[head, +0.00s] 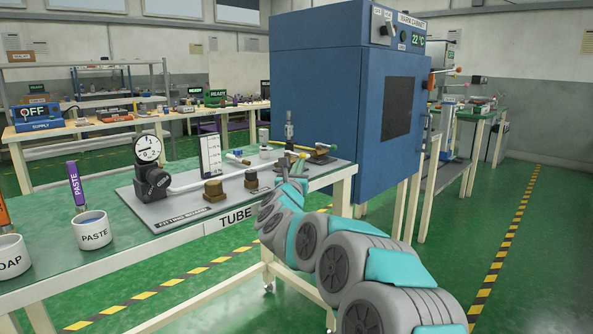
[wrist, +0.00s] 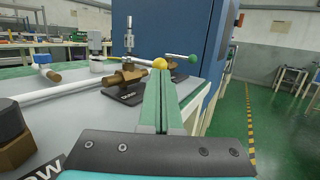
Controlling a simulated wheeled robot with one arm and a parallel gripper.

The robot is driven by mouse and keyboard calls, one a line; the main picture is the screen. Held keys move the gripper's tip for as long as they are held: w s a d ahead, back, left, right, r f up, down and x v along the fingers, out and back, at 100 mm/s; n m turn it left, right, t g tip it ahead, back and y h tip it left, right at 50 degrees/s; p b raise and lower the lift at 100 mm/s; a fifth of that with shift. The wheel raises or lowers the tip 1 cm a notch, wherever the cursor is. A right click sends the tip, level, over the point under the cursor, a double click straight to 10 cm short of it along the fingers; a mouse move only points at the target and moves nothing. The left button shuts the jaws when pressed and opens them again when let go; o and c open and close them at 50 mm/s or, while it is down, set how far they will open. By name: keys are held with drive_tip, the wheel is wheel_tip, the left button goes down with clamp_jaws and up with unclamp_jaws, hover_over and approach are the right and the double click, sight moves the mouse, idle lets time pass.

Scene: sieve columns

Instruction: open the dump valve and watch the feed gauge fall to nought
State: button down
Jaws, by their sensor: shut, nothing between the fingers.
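A round white gauge (head: 149,148) stands on a dark pump-like body at the left of the grey board in the head view; I cannot read its needle surely. In the head view my arm hides part of the valve.
A lever with a green knob (wrist: 193,58) lies just beyond the yellow one. A blue cabinet (head: 325,90) stands close behind the bench end. A white pipe (head: 205,181) runs along the board. A paste pot (head: 92,232) stands on the left. The floor right of the bench is clear.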

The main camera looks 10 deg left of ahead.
drive_tip(key=shift+x, duration=0.75)
drive_tip(key=shift+d+f+b, duration=0.2)
drive_tip(key=shift+b, duration=0.75)
